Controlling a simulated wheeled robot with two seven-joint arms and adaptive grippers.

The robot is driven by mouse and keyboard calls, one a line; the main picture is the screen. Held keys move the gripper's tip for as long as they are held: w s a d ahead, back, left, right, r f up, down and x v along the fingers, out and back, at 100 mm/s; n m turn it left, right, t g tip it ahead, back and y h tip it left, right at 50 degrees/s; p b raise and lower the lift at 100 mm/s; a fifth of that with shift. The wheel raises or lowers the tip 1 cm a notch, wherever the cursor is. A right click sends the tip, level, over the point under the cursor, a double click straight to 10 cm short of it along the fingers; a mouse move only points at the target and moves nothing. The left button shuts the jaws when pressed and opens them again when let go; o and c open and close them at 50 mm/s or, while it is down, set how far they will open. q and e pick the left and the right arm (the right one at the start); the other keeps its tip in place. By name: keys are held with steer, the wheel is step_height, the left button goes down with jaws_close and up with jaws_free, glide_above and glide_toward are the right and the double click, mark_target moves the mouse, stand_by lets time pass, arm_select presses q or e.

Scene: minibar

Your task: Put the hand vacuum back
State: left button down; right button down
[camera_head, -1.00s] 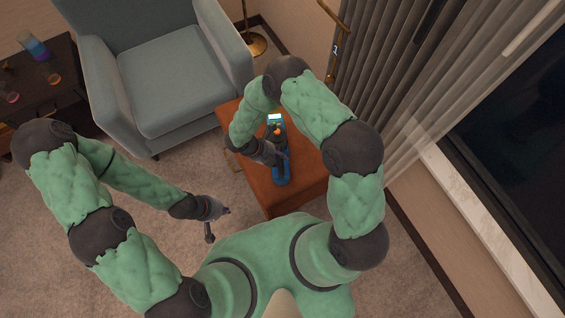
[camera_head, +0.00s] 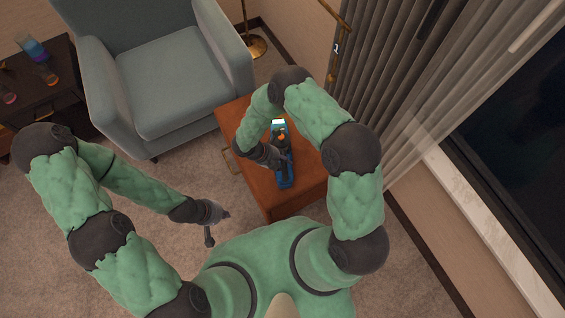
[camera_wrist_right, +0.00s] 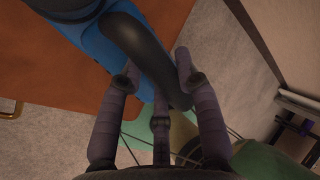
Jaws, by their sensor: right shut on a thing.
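The hand vacuum (camera_head: 285,181) is blue and black with a white end, and it is over the orange-brown cabinet (camera_head: 236,118). My right gripper (camera_head: 282,160) is shut on the hand vacuum. In the right wrist view the vacuum's black handle (camera_wrist_right: 138,42) passes between the fingers of this gripper (camera_wrist_right: 158,85), beside its blue body (camera_wrist_right: 92,38). I cannot tell whether the vacuum touches the cabinet top. My left gripper (camera_head: 219,224) is empty over the carpet, left of the cabinet, with its fingers apart.
A blue-grey armchair (camera_head: 175,85) stands behind and left of the cabinet. A brass handle (camera_head: 229,168) shows on the cabinet's left side. Grey curtains (camera_head: 400,80) and a window are on the right. A dark table (camera_head: 55,100) with glasses stands at far left. Carpet is clear at lower left.

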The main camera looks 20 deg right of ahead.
steer(key=c, duration=0.9)
jaws_free()
steer(key=shift+r, duration=0.1)
steer(key=p+v, duration=0.4)
steer(key=v, duration=0.8)
steer(key=s+a+f+m+g+y, duration=0.1)
steer(key=s+a+f+m+y, duration=0.1)
steer(key=s+m+y, duration=0.65)
steer(key=s+a+f+m+g+y, duration=0.15)
steer(key=s+m, duration=0.35)
steer(key=m, duration=0.8)
steer(key=shift+s+d+r+m+t+y, duration=0.1)
steer(key=shift+d+m+t, duration=0.55)
steer(key=shift+m, duration=1.7)
steer(key=shift+s+d+r+m+t+y, duration=0.1)
steer(key=shift+d+m+t, duration=0.55)
steer(key=shift+m, duration=1.7)
steer(key=shift+s+d+r+m+t+y, duration=0.1)
steer(key=shift+d+m+t, duration=0.55)
steer(key=shift+m, duration=1.7)
steer(key=shift+a, duration=0.2)
